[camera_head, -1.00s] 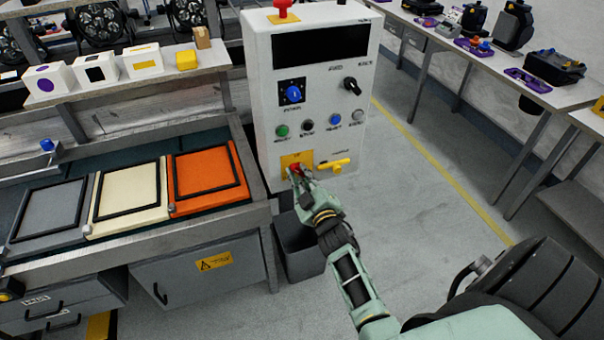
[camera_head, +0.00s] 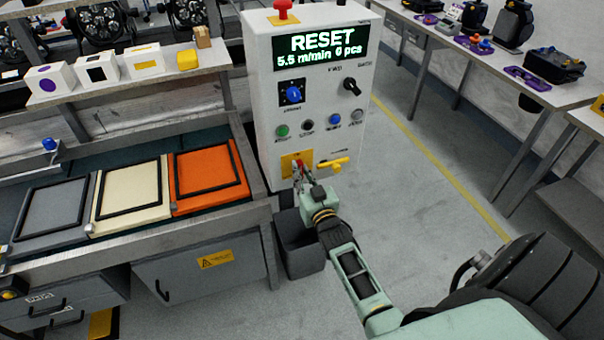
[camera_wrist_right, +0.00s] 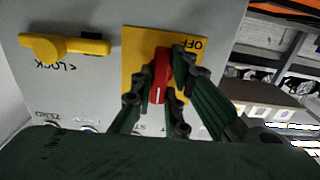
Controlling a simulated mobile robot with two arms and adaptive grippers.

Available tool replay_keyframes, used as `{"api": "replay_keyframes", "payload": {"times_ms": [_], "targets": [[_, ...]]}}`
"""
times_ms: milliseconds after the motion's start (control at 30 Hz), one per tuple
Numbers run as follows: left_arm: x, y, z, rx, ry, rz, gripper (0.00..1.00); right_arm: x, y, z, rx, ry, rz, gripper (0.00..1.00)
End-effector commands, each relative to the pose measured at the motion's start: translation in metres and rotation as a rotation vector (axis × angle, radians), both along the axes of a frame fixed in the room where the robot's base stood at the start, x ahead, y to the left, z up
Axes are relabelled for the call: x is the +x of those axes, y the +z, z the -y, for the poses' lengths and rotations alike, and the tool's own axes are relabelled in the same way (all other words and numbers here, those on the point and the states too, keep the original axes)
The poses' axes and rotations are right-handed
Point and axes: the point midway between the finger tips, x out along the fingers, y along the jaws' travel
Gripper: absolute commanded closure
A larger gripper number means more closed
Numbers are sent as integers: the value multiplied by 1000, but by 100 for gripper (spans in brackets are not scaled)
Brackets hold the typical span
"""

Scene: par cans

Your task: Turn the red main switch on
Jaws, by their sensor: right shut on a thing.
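The red main switch (camera_wrist_right: 160,78) sits on a yellow plate (camera_wrist_right: 138,47) low on the white control cabinet (camera_head: 262,100). The letters "OFF" show on the plate in the right wrist view. My right gripper (camera_head: 303,172) is at the switch, and in the right wrist view its fingers (camera_wrist_right: 158,92) are closed around the red handle, one on each side. In the head view the fingers cover most of the switch. The cabinet's display (camera_head: 320,46) is lit and reads "RESET" and "5.5 m/min 0 pcs". My left gripper is not in view.
A yellow lock lever (camera_head: 334,163) is just right of the plate. Above are a blue knob (camera_head: 292,93), a black knob (camera_head: 352,87), several push buttons and a red mushroom button (camera_head: 283,8). A grey bin (camera_head: 299,255) stands below. Floor on the right is clear.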

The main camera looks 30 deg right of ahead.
Motion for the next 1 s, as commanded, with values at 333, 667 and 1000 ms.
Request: {"api": "replay_keyframes", "payload": {"times_ms": [333,667,1000], "targets": [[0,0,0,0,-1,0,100,-1,-2,0,38,0,5,100],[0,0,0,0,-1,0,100,-1,-2,0,38,0,5,80],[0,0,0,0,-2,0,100,0,-1,0,35,0,7,67]]}}
